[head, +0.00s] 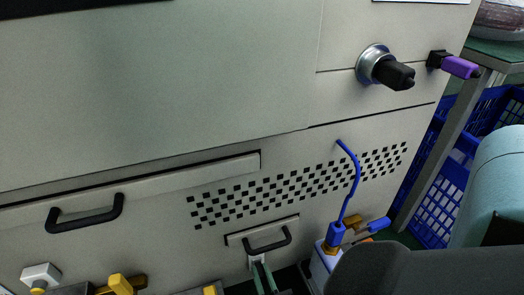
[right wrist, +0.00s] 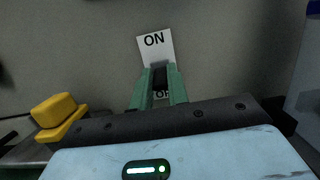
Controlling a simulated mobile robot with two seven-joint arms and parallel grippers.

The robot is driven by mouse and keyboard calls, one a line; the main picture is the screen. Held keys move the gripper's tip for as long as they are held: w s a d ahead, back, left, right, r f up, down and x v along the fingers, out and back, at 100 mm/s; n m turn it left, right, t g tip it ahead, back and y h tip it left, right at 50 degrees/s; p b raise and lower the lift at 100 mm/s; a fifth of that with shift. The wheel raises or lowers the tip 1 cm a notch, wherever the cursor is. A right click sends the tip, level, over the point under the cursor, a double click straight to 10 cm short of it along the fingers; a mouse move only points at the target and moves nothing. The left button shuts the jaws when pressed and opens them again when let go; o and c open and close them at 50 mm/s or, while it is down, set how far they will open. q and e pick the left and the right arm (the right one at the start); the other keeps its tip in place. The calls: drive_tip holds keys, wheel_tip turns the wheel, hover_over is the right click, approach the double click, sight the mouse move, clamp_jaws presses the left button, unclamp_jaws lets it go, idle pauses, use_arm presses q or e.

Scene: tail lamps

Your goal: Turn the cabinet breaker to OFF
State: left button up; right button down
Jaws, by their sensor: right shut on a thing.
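The breaker's white label plate (right wrist: 156,50) reads ON at its top in the right wrist view. The letters below start with "OF" and are partly hidden by my gripper. My right gripper (right wrist: 160,74) has its green fingers shut on the dark breaker handle (right wrist: 161,76), between the two labels. In the head view my right gripper (head: 262,272) reaches up from the bottom edge to the small white plate (head: 256,259) below a black drawer handle. The handle's exact angle is hard to tell. My left gripper is not in view.
The grey cabinet front (head: 150,90) carries a black-handled drawer (head: 85,212), a round metal knob (head: 385,68) and a purple-handled part (head: 460,67). A blue cable (head: 356,180) hangs right of the breaker. Yellow parts (head: 120,284) lie at lower left. Blue crates (head: 445,190) stand at right.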

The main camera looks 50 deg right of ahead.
drive_tip(key=shift+w+f+t+h, duration=0.15)
drive_tip(key=shift+f+t+h, duration=0.3)
drive_tip(key=shift+t, duration=0.45)
drive_tip(key=shift+d+f+t+h, duration=0.15)
drive_tip(key=shift+t+h, duration=0.2)
drive_tip(key=shift+t, duration=0.25)
drive_tip(key=c, duration=1.4)
unclamp_jaws()
drive_tip(key=shift+o, duration=0.2)
